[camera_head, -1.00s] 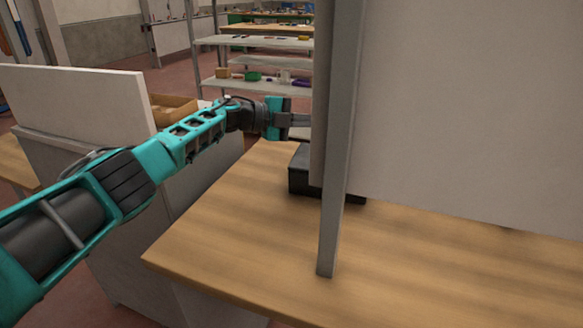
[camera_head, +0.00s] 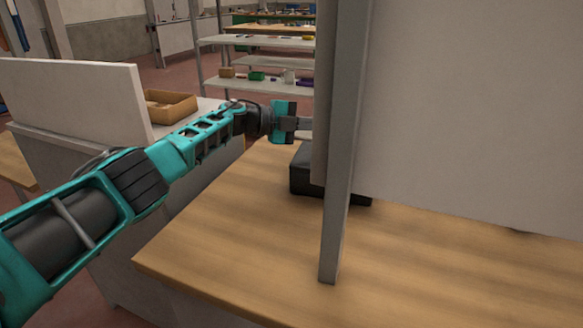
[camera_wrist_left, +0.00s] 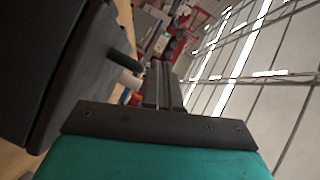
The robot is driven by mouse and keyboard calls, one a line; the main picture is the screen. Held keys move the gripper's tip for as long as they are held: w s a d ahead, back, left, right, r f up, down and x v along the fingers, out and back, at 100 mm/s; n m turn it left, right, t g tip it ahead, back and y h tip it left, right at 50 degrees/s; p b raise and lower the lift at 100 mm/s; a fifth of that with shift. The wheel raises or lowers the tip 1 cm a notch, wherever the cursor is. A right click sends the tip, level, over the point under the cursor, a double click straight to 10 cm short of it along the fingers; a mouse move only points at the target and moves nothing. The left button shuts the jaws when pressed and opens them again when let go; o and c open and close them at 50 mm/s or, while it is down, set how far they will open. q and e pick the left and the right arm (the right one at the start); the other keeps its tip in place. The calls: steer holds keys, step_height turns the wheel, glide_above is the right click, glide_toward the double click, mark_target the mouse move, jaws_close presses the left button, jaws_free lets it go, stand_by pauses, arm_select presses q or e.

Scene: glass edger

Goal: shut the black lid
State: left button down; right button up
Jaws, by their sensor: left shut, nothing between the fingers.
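A black box (camera_head: 305,178) stands on the wooden table behind a grey post, which hides part of it. Whether its lid is up cannot be told in the head view. In the left wrist view a large dark surface (camera_wrist_left: 50,65), seemingly part of the box or its lid, fills the left side, close beside the fingers. My left gripper (camera_head: 303,125) reaches in from the left above the box, its tips partly hidden by the panel edge. In the left wrist view its fingers (camera_wrist_left: 163,85) are together and empty. My right gripper is not in view.
The grey post (camera_head: 340,180) and a large pale panel (camera_head: 470,110) block the right side. The table's (camera_head: 240,235) front left is clear. A white board (camera_head: 75,105) and a cardboard tray (camera_head: 170,105) stand at the left. Shelves (camera_head: 260,65) are behind.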

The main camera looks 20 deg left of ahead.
arm_select(q)
steer(key=s+a+r+p, duration=0.2)
steer(key=a+r+p, duration=0.1)
steer(key=a+r, duration=0.6)
steer(key=shift+s, duration=0.25)
